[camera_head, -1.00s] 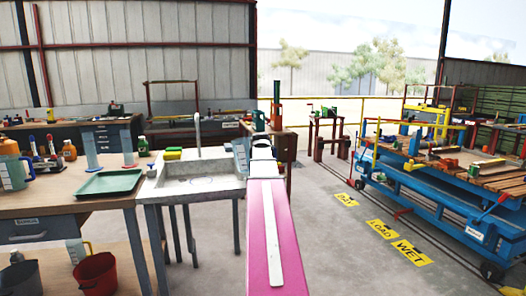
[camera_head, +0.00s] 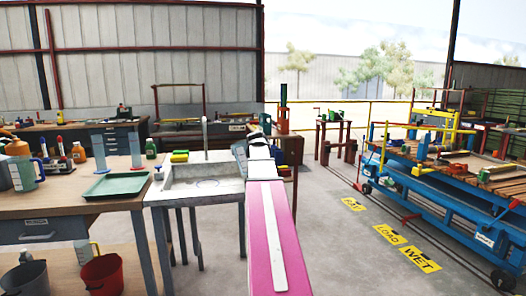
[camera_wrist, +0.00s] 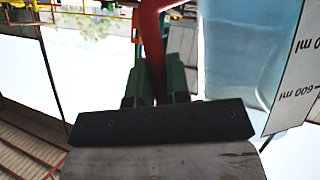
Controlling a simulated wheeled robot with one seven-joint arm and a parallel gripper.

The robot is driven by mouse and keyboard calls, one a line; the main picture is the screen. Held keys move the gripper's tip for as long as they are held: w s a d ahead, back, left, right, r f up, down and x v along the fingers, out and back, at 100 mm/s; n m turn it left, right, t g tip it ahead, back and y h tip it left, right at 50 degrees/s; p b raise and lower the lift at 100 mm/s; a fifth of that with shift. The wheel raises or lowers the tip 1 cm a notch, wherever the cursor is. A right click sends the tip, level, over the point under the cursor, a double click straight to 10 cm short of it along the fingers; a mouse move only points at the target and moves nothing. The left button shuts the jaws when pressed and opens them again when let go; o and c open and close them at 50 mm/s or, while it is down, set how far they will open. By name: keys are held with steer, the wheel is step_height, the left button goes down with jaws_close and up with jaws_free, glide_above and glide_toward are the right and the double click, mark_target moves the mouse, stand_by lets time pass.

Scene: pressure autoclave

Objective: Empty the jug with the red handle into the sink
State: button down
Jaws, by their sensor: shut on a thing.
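The jug with the red handle (camera_wrist: 152,35) is in my gripper (camera_wrist: 160,82), whose dark green fingers close around the handle in the wrist view. The jug's translucent pale blue body (camera_wrist: 240,45) fills the right of that view, with a white scale strip whose marks read upside down. In the head view the jug (camera_head: 240,158) shows as a small pale blue shape beside the end of my pink arm, at the sink's right edge. The sink (camera_head: 180,193) is a grey basin with a tall tap (camera_head: 205,138). The jug's contents cannot be made out.
Left of the sink, a wooden bench (camera_head: 40,203) carries a green tray (camera_head: 115,184), bottles and another jug with an orange handle (camera_head: 22,172). A red bucket (camera_head: 102,274) stands below. A blue trolley (camera_head: 440,208) is at right, with clear floor between.

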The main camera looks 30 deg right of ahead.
steer(key=shift+w+a+r+n+h, duration=0.2)
steer(key=shift+w+a+r+n, duration=0.15)
steer(key=shift+w+a, duration=0.2)
steer(key=shift+w+a+r+n+h, duration=0.25)
steer(key=shift+w+a+r, duration=0.2)
steer(key=shift+a, duration=0.2)
steer(key=shift+w+a+r+n+g+h, duration=0.15)
steer(key=shift+a+r+n+g+h, duration=0.05)
steer(key=shift+r+n+g+h, duration=0.2)
steer(key=shift+w+a+r+n+g+h, duration=0.2)
steer(key=shift+r+n+g, duration=0.1)
steer(key=shift+r+n, duration=0.15)
steer(key=shift+w+a+n+g+h, duration=0.25)
steer(key=shift+w+a+n+h, duration=0.2)
steer(key=shift+n, duration=0.3)
steer(key=shift+w+a+n+g+h, duration=0.3)
steer(key=shift+a+n+h, duration=0.25)
steer(key=shift+n, duration=0.15)
steer(key=shift+w+a+f+n+h, duration=0.1)
steer(key=shift+w+a+n+h, duration=0.2)
steer(key=shift+a+n, duration=0.1)
steer(key=shift+w+a+f+n+h, duration=0.4)
steer(key=shift+w+a+n, duration=0.15)
steer(key=shift+a, duration=0.1)
steer(key=shift+w+a+f+n+h, duration=0.25)
steer(key=shift+w+a+f+n, duration=0.15)
steer(key=shift+w+a+n, duration=0.2)
